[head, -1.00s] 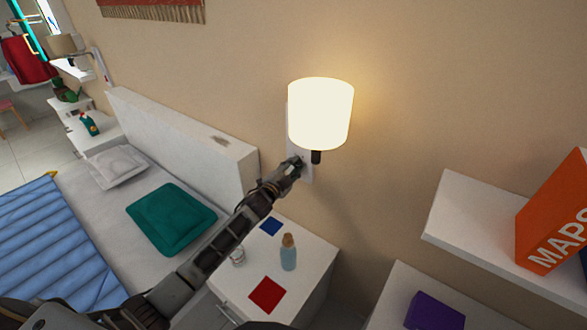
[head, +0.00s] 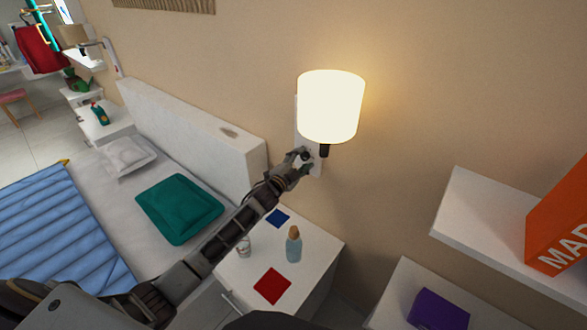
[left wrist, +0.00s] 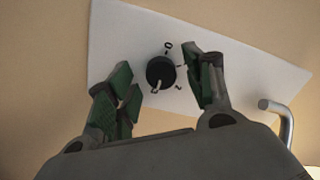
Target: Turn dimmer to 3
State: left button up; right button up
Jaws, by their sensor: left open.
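The dimmer is a round black knob (left wrist: 161,72) on a white wall plate (left wrist: 125,35), with small marks from 0 to 3 around it. A light pointer mark on the knob seems to face down towards the 3. In the head view the knob (head: 306,155) is small, below the lit wall lamp (head: 331,105). My left gripper (left wrist: 158,76) is open, with its green-padded fingers on either side of the knob and apparently clear of it. It also shows at the plate in the head view (head: 303,158). My right gripper is out of view.
A bed with a white headboard (head: 190,120) is on the left. A white shelf (head: 465,205) with an orange box (head: 565,225) juts out on the right.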

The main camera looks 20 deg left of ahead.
pick_arm(q)
jog(key=shift+s+a, duration=0.1)
jog(key=shift+s, duration=0.05)
jog(key=v, duration=1.1)
jog(key=shift+s, duration=0.3)
jog(key=shift+f, duration=0.1)
dwell(0.8)
